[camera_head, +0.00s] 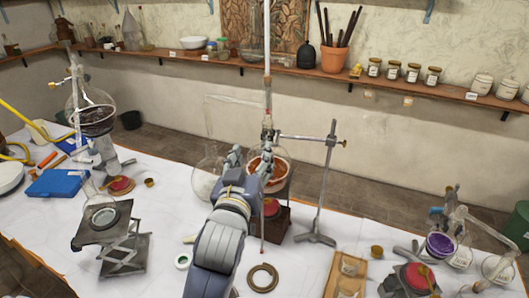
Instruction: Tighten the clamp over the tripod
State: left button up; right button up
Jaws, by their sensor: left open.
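A metal stand with an upright rod (325,180) stands on the white table right of centre. A clamp (300,137) reaches left from near its top to the neck of a round glass flask (281,176) with orange-brown contents. A dark tripod (289,190) shows partly beneath this flask, around a burner with a red top (271,208). My left gripper (251,159) is open, in front of the flask in the picture and lower than the clamp. I cannot tell whether it touches the glass. It hides part of the flask and tripod. My right gripper is out of view.
A clear round flask (208,178) is close left of my gripper. A tall glass tube (267,70) rises above the clamp. A lab jack (123,250) is at left, more glassware (462,245) at right. A ring (263,277) lies in front.

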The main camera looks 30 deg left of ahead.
pick_arm(q)
notch_tip(320, 180, down, 7)
jog(key=b, duration=0.6)
jog(key=b+x, duration=0.1)
jog(key=x, duration=1)
jog(key=shift+w+b, duration=0.2)
jog(key=shift+b, duration=0.15)
jog(key=shift+a, duration=0.1)
jog(key=shift+c, duration=0.2)
